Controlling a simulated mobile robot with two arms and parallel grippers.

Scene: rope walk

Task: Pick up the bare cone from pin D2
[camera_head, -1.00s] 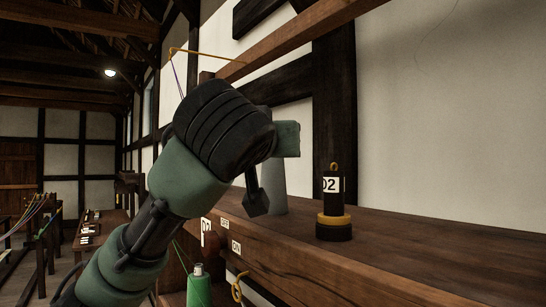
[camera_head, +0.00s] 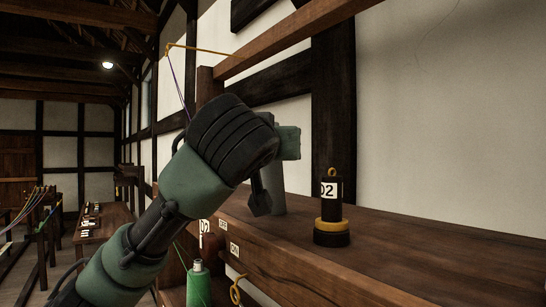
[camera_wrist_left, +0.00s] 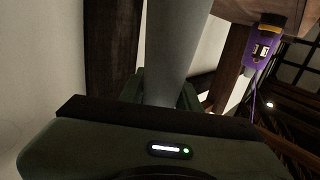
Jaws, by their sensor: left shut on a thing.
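A plain grey cone (camera_head: 278,192) with no yarn on it stands upright in the head view, at or just above the wooden bench top; I cannot tell if its base touches. It also fills the middle of the left wrist view (camera_wrist_left: 175,50). My left gripper (camera_head: 272,178) is shut on the cone, with a dark finger on its near side. The wrist and finger hide the cone's upper part. In the left wrist view the green fingers (camera_wrist_left: 162,92) are around the cone. No pin shows under the cone. My right gripper is in neither view.
A green cone (camera_head: 198,286) is below the bench edge. A purple cone (camera_wrist_left: 262,48) shows in the left wrist view.

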